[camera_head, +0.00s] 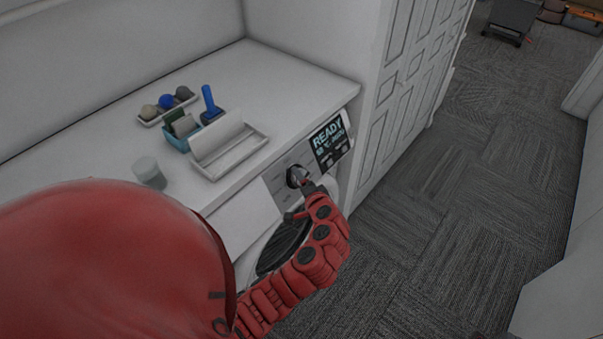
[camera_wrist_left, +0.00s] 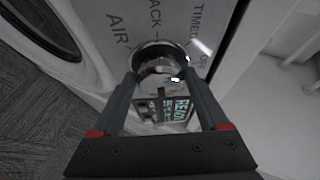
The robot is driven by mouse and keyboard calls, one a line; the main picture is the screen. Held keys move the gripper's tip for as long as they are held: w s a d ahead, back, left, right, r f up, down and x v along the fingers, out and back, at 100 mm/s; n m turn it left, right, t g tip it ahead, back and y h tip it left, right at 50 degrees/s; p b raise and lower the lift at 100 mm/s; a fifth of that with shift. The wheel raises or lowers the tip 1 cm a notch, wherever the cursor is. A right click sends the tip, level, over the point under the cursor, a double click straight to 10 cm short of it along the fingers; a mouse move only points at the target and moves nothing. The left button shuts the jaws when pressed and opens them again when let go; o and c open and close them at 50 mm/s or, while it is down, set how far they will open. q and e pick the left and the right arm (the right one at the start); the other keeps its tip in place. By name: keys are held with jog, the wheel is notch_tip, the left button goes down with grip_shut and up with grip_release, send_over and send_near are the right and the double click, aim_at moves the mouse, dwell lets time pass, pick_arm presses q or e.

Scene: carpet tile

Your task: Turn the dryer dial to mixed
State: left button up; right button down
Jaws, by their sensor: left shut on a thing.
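The dryer dial (camera_head: 294,176) is a dark, shiny round knob on the white front panel of the dryer, left of the lit READY display (camera_head: 329,139). My left gripper (camera_head: 301,181) reaches it from below right and is shut on it. In the left wrist view the dial (camera_wrist_left: 158,62) sits between the two dark fingers of my left gripper (camera_wrist_left: 165,78). The printed labels AIR, RACK and TIMED show around the dial there. Lettering like READY also shows between the fingers. The MIXED label and the dial's pointer cannot be made out. My right gripper is not in view.
The white counter above the dryer holds a tray with balls (camera_head: 168,104), a teal box (camera_head: 178,133), a blue brush (camera_head: 209,101), a white tray (camera_head: 229,152) and a grey cup (camera_head: 148,172). The round dryer door (camera_head: 284,246) is below.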

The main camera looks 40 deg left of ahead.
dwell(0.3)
pick_arm(q)
jog(key=o, duration=1.3)
jog(key=shift+c, duration=0.2)
jog(key=shift+d, duration=0.1)
jog(key=v, duration=1.7)
jog(key=shift+s+r, duration=0.2)
